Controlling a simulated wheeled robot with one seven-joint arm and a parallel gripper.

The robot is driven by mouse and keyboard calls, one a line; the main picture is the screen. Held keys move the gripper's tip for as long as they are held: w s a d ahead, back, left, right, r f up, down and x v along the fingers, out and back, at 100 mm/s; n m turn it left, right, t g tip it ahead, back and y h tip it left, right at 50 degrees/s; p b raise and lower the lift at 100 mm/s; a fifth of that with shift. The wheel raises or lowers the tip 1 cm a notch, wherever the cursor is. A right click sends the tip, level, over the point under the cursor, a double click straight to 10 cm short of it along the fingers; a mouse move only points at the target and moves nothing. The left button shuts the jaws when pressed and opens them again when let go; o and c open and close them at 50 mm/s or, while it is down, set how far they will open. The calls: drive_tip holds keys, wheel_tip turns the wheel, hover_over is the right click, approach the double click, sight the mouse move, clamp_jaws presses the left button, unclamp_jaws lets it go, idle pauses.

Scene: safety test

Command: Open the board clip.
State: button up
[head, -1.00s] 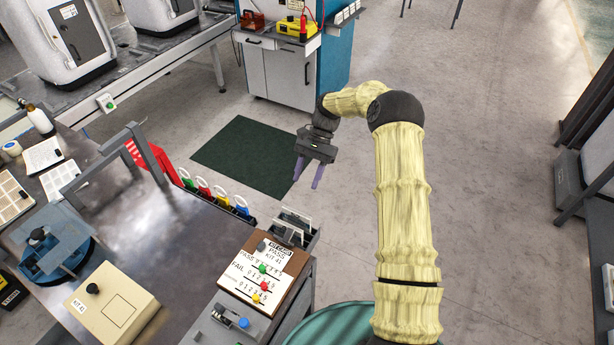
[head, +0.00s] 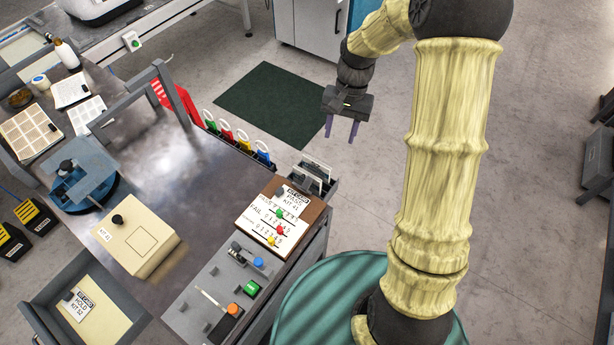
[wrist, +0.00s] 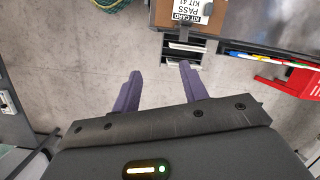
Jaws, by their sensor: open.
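The brown board (head: 313,217) lies at the right end of the bench with white PASS KIT 41 and scoring sheets on it. A small dark grey piece (head: 280,191) at the board's top edge looks like its clip; I cannot tell whether it is open. Red, green and yellow pegs sit on the sheet. My gripper (head: 341,130) is open and empty, beyond the board and to its right, over the floor. In the wrist view, my gripper (wrist: 160,75) points toward the bench edge, and the board (wrist: 163,14) is partly cut off at the top.
A card rack (head: 316,175) stands just beyond the board. A grey panel with buttons (head: 208,306) lies in front of it. A beige KIT 41 box (head: 148,258), an open HOLD KIT 52 drawer (head: 122,318) and a grey frame (head: 160,75) are to the left. Floor around my gripper is clear.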

drive_tip(key=s+d+r+n+t, duration=0.1)
drive_tip(key=s+d+r+t, duration=0.1)
drive_tip(key=s, duration=0.5)
drive_tip(key=s+d+r+n+t+h, duration=0.1)
drive_tip(key=s+r+n+t, duration=0.1)
drive_tip(key=s, duration=0.6)
drive_tip(key=shift+d+r+n+t, duration=0.3)
drive_tip(key=shift+d+r+t, duration=0.05)
drive_tip(key=shift+t, duration=0.05)
drive_tip(key=shift+c, duration=0.2)
